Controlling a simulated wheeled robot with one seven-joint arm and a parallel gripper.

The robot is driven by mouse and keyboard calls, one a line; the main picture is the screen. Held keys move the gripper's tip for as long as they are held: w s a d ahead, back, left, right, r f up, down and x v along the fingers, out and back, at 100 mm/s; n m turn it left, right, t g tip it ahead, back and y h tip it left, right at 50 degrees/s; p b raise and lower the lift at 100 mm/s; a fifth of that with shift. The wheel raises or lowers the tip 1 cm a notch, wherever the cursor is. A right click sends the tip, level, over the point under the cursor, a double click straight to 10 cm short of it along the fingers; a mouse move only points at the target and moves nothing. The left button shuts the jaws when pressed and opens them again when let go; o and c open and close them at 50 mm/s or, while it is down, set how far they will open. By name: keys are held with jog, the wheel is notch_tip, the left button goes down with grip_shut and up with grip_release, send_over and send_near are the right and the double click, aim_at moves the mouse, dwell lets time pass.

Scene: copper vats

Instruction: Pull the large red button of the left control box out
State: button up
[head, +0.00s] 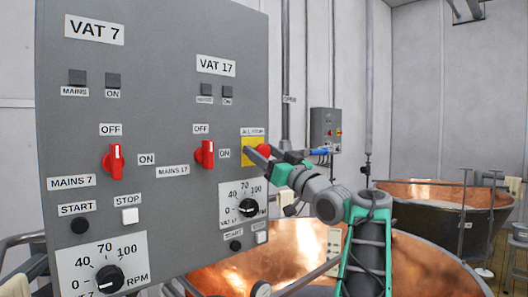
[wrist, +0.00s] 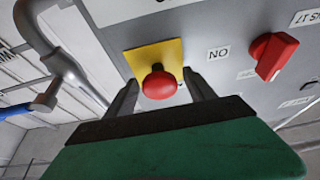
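The left control box (head: 180,60) is a large grey panel filling the left of the head view. Its large red button (head: 264,151) sits on a yellow plate (head: 248,143) under an ALL STOP label at the panel's right edge. In the wrist view the round red button (wrist: 159,84) stands out from its yellow plate (wrist: 148,54). My gripper (wrist: 160,88) is open, with one dark finger on each side of the button and small gaps visible. In the head view my gripper (head: 268,160) partly hides the button and plate.
Red switches (head: 206,154) and a dial (head: 249,207) are close by on the same panel; one red switch (wrist: 272,56) shows right of the button in the wrist view. Copper vats (head: 440,194) stand below and behind. A smaller grey box (head: 325,128) hangs on the back wall.

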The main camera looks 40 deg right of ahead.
grip_shut()
dwell(0.5)
